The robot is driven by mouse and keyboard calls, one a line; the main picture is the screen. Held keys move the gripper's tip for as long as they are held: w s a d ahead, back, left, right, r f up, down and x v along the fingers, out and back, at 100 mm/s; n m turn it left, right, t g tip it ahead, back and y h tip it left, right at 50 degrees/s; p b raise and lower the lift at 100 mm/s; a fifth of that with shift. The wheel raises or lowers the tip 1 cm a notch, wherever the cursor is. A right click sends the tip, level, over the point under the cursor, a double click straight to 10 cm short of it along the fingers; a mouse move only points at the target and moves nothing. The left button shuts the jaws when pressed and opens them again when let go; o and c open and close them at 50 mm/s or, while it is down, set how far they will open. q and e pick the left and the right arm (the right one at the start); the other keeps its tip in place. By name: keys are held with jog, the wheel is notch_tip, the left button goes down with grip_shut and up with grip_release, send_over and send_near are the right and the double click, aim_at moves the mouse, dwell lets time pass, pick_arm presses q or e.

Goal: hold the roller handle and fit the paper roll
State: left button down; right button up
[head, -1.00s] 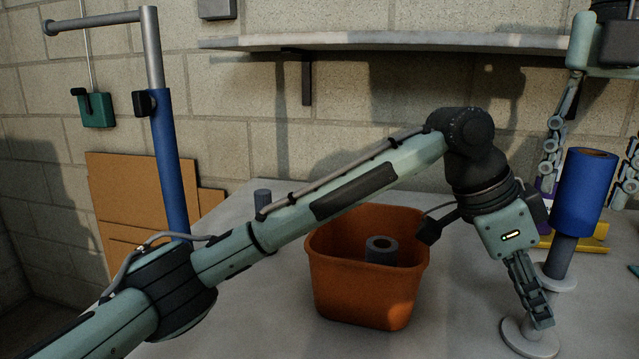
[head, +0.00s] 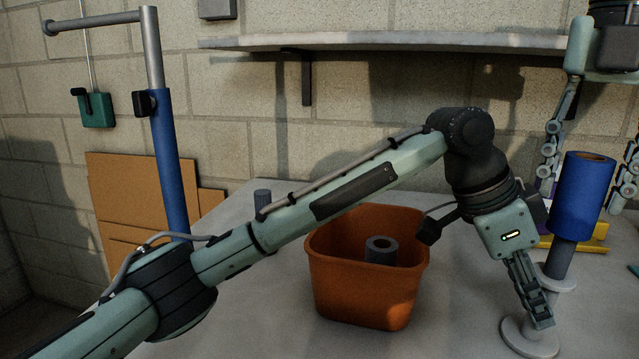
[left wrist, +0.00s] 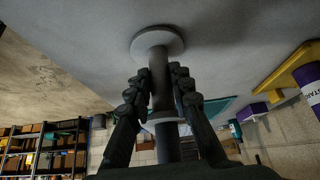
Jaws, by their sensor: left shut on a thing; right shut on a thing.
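The roller handle (head: 558,258) is a grey shaft with a round end disc (head: 519,342) and a flange higher up. It leans slightly right. My left gripper (head: 538,312) is shut on the shaft between disc and flange; in the left wrist view its fingers flank the shaft (left wrist: 160,82). The blue paper roll (head: 582,205) is at the shaft's upper end, in line with it, with bare shaft between roll and flange. How far the shaft goes inside is hidden. My right gripper (head: 587,185) comes down from above, its fingers on both sides of the roll.
An orange bin (head: 366,290) holding a grey roll (head: 380,251) stands left of the handle. A yellow item (head: 590,246) lies behind the roll. A shelf (head: 400,42) spans the wall above. The table front between bin and handle looks clear.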

jog(key=shift+f, duration=0.55)
jog(key=shift+r, duration=0.8)
jog(key=shift+r, duration=0.35)
jog(key=shift+m, duration=0.3)
jog(key=shift+f, duration=1.25)
jog(key=shift+c, duration=0.2)
